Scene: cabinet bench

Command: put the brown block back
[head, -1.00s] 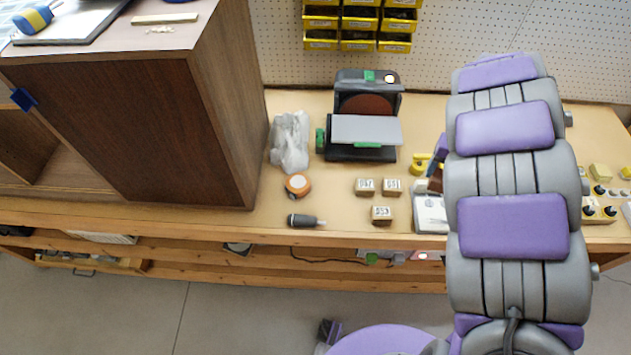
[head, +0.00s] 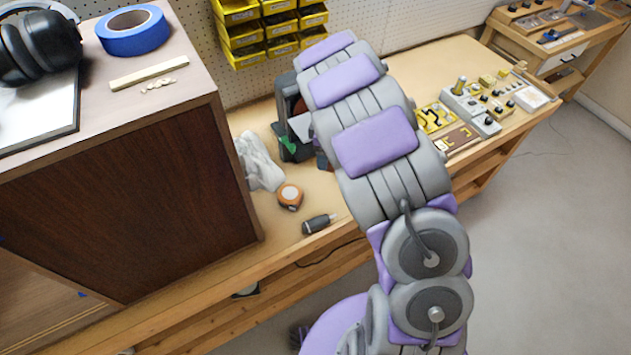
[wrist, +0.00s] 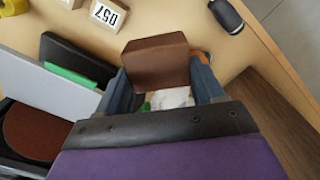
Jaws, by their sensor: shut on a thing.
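The brown block (wrist: 158,62) is in the wrist view, between the two blue-grey fingers of my gripper (wrist: 157,80). The gripper is shut on it and holds it above the bench. A white crumpled thing (wrist: 172,97) shows beyond the block, and a bit of orange shows past its right side. In the head view my arm hides the gripper and the block.
The large brown cabinet (head: 130,190) rises at left. Control boxes (head: 470,108) stand at right.

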